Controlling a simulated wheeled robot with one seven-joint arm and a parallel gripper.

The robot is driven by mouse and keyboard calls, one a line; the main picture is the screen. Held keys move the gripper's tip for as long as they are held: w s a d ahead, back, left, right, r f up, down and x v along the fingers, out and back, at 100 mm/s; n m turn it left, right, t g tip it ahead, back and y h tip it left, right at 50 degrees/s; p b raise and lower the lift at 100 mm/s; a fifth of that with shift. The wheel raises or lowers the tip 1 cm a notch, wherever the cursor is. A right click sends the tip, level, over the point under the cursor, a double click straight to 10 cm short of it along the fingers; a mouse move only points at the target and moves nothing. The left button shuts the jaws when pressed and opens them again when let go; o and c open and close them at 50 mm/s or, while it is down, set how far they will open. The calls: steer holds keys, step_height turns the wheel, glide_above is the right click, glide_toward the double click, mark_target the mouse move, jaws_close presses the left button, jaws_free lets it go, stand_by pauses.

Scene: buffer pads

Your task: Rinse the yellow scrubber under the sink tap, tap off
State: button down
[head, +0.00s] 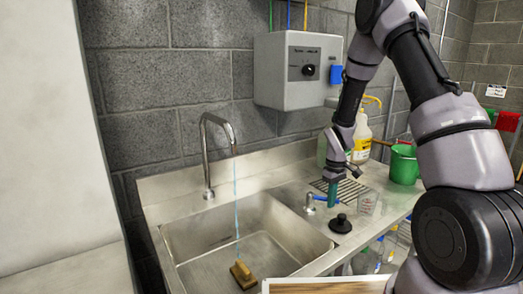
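The yellow scrubber (242,275) is a small yellow-brown block lying on the floor of the steel sink basin (190,245). The curved tap (207,150) stands behind the basin, and a thin blue stream of water (237,205) runs from its spout down to the scrubber. A blue tap lever (319,197) sits on a short metal post on the counter, right of the basin. My gripper (333,192) points down beside this lever, with a teal part at its lower end. Whether its fingers are apart or touch the lever is too small to tell.
Bottles (362,140) and a green bucket (404,165) stand farther back. A grey heater box (298,70) hangs on the wall. The basin around the scrubber is clear.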

steer(key=shift+w+d, duration=0.6)
steer(key=shift+w, duration=0.4)
steer(key=shift+w+d, duration=0.3)
steer(key=shift+w, duration=0.45)
steer(key=r, duration=0.1)
steer(key=s+r, duration=0.1)
steer(key=r, duration=0.1)
steer(key=s+a+r, duration=0.1)
steer(key=r, duration=0.1)
steer(key=shift+s, duration=0.15)
